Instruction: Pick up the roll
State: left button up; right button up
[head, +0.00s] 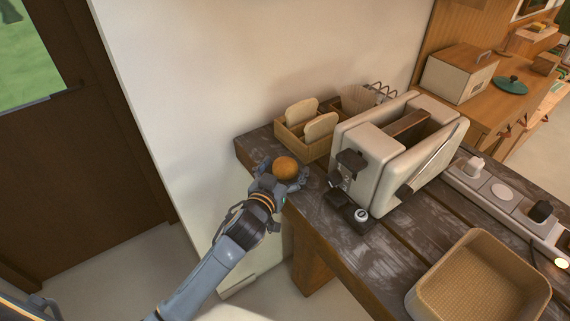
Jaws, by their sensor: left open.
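The roll (286,167) is a round, orange-brown bun at the near left end of the dark wooden table. My left gripper (284,177) is at the roll, with its open fingers around the roll's near side and edges. The fingers partly hide where the roll meets the tabletop, and I cannot tell whether they touch it. My right gripper is not in view.
A toaster (370,165) stands right of the roll. Behind it, a wooden holder (290,142) carries bread slices (321,127). A woven basket (437,285) and a power strip (515,210) are further right. Bare tabletop (330,215) lies in front.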

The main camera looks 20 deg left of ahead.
pick_arm(q)
jog(key=c, duration=0.9)
jog(key=shift+c, duration=0.2)
jog(key=shift+r, duration=0.15)
